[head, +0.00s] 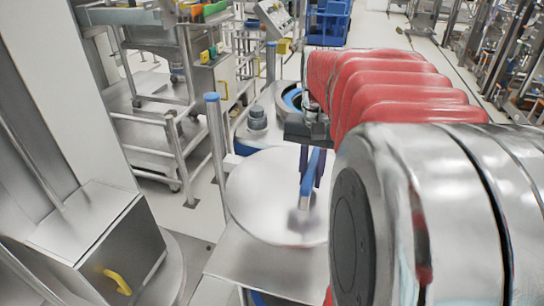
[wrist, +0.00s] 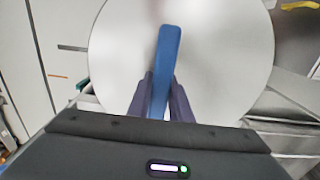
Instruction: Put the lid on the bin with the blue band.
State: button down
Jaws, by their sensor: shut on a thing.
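The lid (head: 262,190) is a round, pale silver disc with a blue bar handle (head: 309,178). In the wrist view the lid (wrist: 220,55) fills the upper middle, and its handle (wrist: 165,65) runs up between the dark fingers. My gripper (wrist: 160,95) is shut on the handle; in the head view the gripper (head: 313,160) sits above the lid's right part. A round metal vessel with a blue ring (head: 291,99) stands behind the lid, partly hidden by my arm. I cannot tell whether that ring is the bin's band.
A flat metal surface (head: 262,265) lies below and in front of the lid. A post with a blue top (head: 213,130) stands close to the lid's left edge. A grey cabinet with a yellow handle (head: 118,282) is at lower left. Metal racks (head: 165,140) stand further back left.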

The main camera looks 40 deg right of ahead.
jog(key=shift+r, duration=2.8)
jog(key=shift+d, duration=0.15)
